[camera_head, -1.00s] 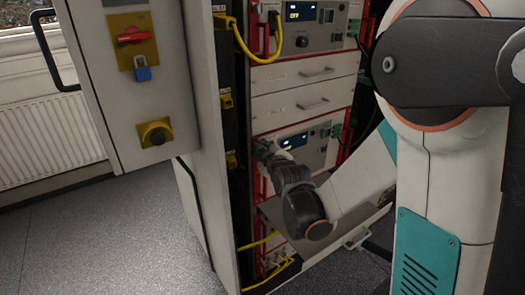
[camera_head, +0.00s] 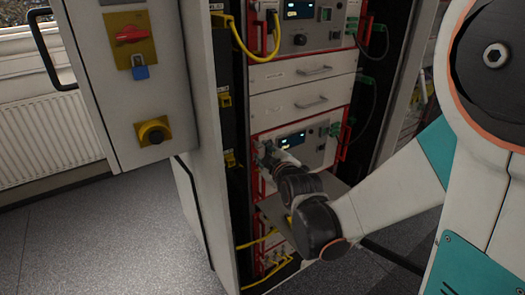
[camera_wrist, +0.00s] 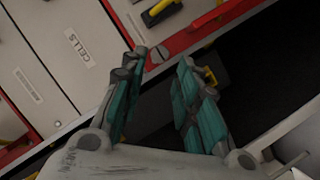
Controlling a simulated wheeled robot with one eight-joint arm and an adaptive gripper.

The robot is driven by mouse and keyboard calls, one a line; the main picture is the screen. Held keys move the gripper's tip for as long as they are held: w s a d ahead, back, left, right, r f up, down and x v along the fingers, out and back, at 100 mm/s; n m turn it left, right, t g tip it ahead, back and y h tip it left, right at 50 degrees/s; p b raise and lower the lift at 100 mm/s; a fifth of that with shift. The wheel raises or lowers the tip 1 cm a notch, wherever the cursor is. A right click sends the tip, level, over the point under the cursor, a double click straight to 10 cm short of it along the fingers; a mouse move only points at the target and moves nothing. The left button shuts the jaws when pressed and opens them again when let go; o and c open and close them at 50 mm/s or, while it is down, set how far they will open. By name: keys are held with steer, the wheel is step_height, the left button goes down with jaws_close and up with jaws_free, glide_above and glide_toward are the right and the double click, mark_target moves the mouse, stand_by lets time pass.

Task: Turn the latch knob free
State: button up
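My gripper (camera_wrist: 163,62) is open in the wrist view, its two teal-padded fingers apart with nothing held between them. A small grey slotted round head (camera_wrist: 157,54), possibly the latch knob, sits on the red rail just past the left fingertip; I cannot tell whether they touch. In the head view my gripper (camera_head: 268,158) is at the left side of the lower instrument (camera_head: 305,142) in the rack, and my wrist hides part of that front.
A red switch (camera_head: 130,34) and a blue padlock (camera_head: 140,69) are on the door. Yellow cables (camera_head: 262,45) hang along the rack. In the wrist view, a panel labelled CELLS (camera_wrist: 76,47) lies left of the red rail, with dark space right of it.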

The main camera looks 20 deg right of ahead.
steer(key=v, duration=0.6)
steer(key=shift+s, duration=0.1)
steer(key=s+m+g, duration=0.7)
steer(key=s+m, duration=0.3)
steer(key=s, duration=1.1)
steer(key=shift+s+d+f+g, duration=0.2)
steer(key=shift+s+f+g, duration=0.05)
steer(key=shift+f+g, duration=0.2)
